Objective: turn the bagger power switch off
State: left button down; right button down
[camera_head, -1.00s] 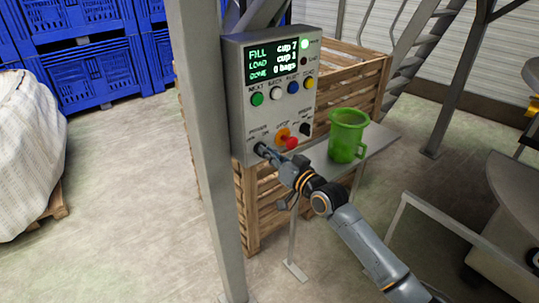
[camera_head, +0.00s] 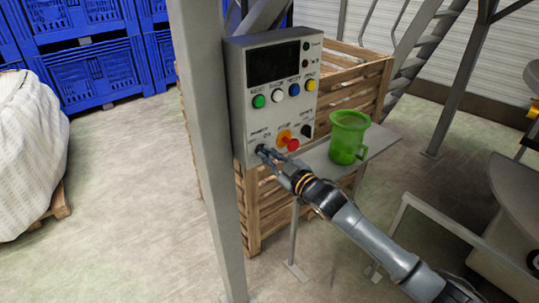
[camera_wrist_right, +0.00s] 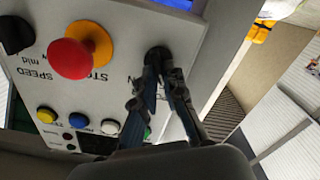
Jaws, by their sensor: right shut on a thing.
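The bagger control box (camera_head: 237,105) is grey and fixed beside a grey post. Its display (camera_head: 272,63) is dark. The black power switch (camera_head: 261,149) is at the lower left of its front, and it also shows in the right wrist view (camera_wrist_right: 157,54), partly hidden by the fingers. My right gripper (camera_head: 265,153) is at the switch, with its fingers shut on the knob; it fills the middle of the right wrist view (camera_wrist_right: 162,68). My left gripper is not in view.
A red stop button (camera_head: 292,145) sits close to the right of the switch, with a black speed knob (camera_head: 306,131) beyond. A green jug (camera_head: 347,137) stands on the shelf (camera_head: 378,142) right of the box. A wooden crate (camera_head: 351,84) is behind.

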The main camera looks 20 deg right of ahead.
jog(key=shift+f+n, duration=0.1)
jog(key=shift+n, duration=1.2)
jog(key=c, duration=1.4)
grip_release()
jog(key=v, duration=1.2)
